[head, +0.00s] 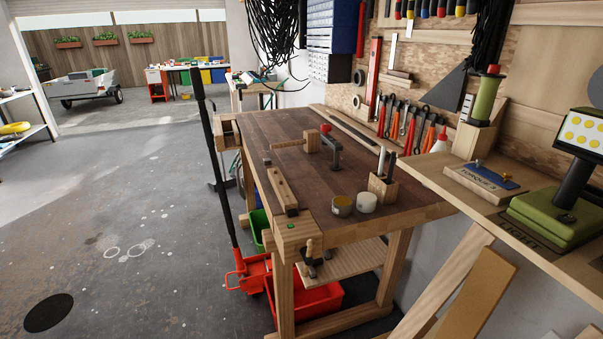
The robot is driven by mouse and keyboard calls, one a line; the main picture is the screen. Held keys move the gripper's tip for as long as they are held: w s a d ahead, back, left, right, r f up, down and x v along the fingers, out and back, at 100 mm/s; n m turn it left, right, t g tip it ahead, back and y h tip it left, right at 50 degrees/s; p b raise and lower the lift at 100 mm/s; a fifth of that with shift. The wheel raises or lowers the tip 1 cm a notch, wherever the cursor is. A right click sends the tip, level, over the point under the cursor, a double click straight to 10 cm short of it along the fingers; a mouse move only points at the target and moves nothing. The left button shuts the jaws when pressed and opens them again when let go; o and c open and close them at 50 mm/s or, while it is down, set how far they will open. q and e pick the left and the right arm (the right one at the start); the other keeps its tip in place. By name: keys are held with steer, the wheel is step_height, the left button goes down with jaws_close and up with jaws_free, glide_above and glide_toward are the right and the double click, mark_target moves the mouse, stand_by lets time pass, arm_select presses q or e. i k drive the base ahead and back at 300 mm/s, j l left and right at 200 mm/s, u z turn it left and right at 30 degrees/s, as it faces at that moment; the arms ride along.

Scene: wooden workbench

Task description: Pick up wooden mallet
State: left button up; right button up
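The wooden mallet (311,141) lies on the dark top of the wooden workbench (260,134), towards its middle. Its light wood head is at the right and its handle points left. A dark clamp-like tool with a red part (331,150) stands right beside the mallet head; I cannot tell whether they touch. Neither of my grippers is in view.
On the bench are a wooden vise bar (282,187), two small tins (342,205) and a wooden block holding tools (383,187). A black pole (208,130) rises at the bench's left side above a red bucket (306,296). Open floor lies left.

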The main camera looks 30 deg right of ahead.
mark_target(312, 138)
steer(key=i+j+z, duration=0.2)
steer(key=z, duration=0.15)
steer(key=i+j+z, duration=0.75)
steer(key=j+z, duration=0.2)
steer(key=i+j+z, duration=0.1)
steer(key=j+z, duration=0.25)
steer(key=j, duration=0.15)
steer(key=i+j+z, duration=0.1)
steer(key=j+z, duration=0.2)
steer(key=j, duration=0.2)
steer(key=i+j+z, duration=0.2)
steer(key=z, duration=0.15)
steer(key=i+j+z, duration=0.15)
steer(key=j+z, duration=0.15)
steer(key=j, duration=0.2)
steer(key=i+j+z, duration=0.1)
steer(key=j+z, duration=0.55)
steer(key=i+j, duration=0.05)
steer(key=j, duration=0.1)
